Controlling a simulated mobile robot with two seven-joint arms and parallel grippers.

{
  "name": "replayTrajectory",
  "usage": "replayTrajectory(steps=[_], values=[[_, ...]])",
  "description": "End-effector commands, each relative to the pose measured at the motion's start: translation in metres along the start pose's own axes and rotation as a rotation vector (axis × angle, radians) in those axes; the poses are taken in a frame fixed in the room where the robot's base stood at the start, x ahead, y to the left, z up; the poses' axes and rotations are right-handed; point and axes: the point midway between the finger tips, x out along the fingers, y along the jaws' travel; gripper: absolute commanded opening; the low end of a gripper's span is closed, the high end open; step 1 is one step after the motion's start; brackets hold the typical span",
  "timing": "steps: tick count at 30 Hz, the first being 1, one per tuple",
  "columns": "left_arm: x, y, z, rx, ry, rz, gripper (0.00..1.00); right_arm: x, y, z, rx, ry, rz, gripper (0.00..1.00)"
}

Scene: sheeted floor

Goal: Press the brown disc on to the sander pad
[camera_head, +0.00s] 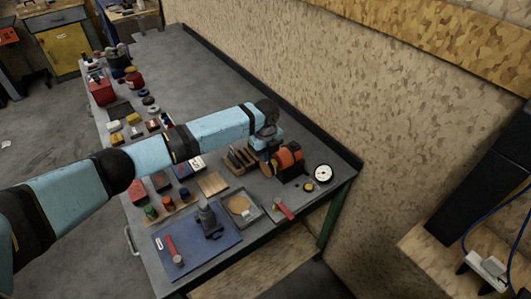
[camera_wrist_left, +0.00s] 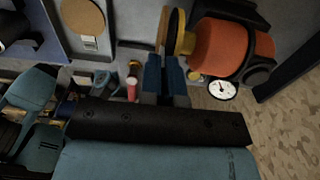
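The orange sander (camera_head: 288,160) lies near the table's right edge; it also shows in the left wrist view (camera_wrist_left: 238,48). Its dark round pad (camera_wrist_left: 174,30) faces left there, seen edge-on with a yellow part behind it. A thin brown disc (camera_wrist_left: 162,30) stands edge-on beside the pad, almost parallel to it. I cannot tell whether the two touch. My left gripper (camera_head: 264,140) is beside the sander. Its blue fingers (camera_wrist_left: 164,62) are close together on the disc's lower edge. My right gripper is out of view.
A grey tray (camera_head: 257,213) holding a tan round piece, a red-handled tool (camera_head: 284,209) and a white dial gauge (camera_head: 323,173) are nearby. A dark vise (camera_head: 208,219) stands on a blue mat (camera_head: 175,239). The wall is close behind the table.

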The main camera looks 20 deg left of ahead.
Motion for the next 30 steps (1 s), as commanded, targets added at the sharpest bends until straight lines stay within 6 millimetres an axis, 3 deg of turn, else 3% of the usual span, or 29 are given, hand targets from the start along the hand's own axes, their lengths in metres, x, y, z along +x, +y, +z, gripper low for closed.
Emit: replayTrajectory(steps=[25, 29, 30], values=[[-0.0002, -0.0083, -0.0001, 0.0, 0.0, -0.001, 0.0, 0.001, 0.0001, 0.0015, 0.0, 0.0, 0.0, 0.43], [-0.0001, -0.0082, -0.0001, 0.0, 0.0, -0.001, 0.31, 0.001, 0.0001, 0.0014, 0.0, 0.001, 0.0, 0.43], [-0.0001, -0.0081, -0.0001, 0.0, 0.0, -0.001, 0.33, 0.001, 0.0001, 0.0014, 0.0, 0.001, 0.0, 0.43]])
